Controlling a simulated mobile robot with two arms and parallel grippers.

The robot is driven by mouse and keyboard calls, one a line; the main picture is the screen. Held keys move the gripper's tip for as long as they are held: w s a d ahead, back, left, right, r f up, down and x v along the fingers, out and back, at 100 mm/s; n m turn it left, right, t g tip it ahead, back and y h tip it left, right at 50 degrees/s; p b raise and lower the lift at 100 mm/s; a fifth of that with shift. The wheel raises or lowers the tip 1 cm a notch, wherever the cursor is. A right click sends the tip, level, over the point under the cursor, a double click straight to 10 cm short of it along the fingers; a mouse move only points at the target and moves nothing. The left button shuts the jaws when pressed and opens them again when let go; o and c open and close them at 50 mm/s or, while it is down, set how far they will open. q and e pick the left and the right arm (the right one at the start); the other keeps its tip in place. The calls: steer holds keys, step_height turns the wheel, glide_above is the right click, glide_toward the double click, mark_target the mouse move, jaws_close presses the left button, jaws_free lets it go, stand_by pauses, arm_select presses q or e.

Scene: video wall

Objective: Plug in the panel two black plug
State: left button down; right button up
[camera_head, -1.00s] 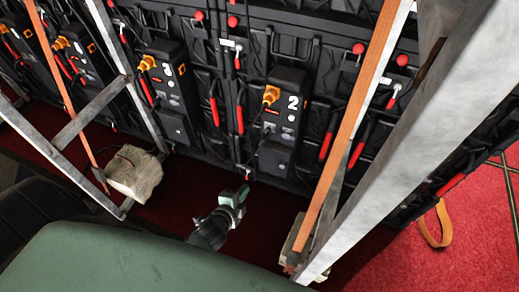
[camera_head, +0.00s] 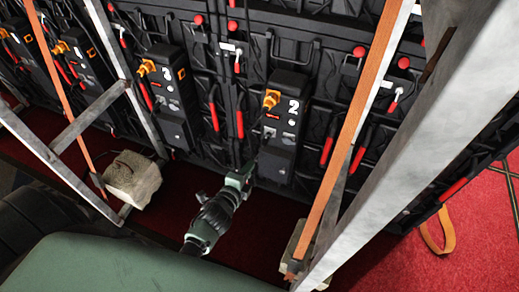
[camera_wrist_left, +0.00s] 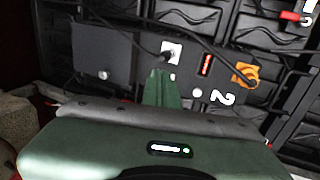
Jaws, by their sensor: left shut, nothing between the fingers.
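Panel two (camera_head: 285,110) is a black unit marked with a white 2, with an orange connector (camera_head: 270,99) on its upper left. In the left wrist view, a black plug (camera_wrist_left: 167,56) with a cable lies at a pale square socket (camera_wrist_left: 176,47) on panel two; I cannot tell whether it is fully seated. My left gripper (camera_head: 246,172) has green fingers, shut and empty, low beside panel two. In the left wrist view its fingertips (camera_wrist_left: 157,72) are just below the plug, and contact is unclear. My right gripper is not in view.
A grey metal frame post (camera_head: 425,135) with an orange strap (camera_head: 352,130) stands to the right of panel two. A pale weight block (camera_head: 133,175) sits on the frame at left. More black wall panels (camera_head: 160,85) stand left.

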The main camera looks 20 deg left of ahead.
mark_target(263, 142)
arm_select(q)
steer(key=x, duration=0.6)
steer(key=r+x, duration=0.1)
steer(key=x, duration=0.3)
steer(key=shift+w, duration=0.15)
steer(key=shift+b, duration=0.3)
steer(key=shift+w+a+b, duration=0.1)
steer(key=shift+w+b, duration=0.35)
steer(key=shift+w, duration=0.35)
steer(key=shift+a+r, duration=0.1)
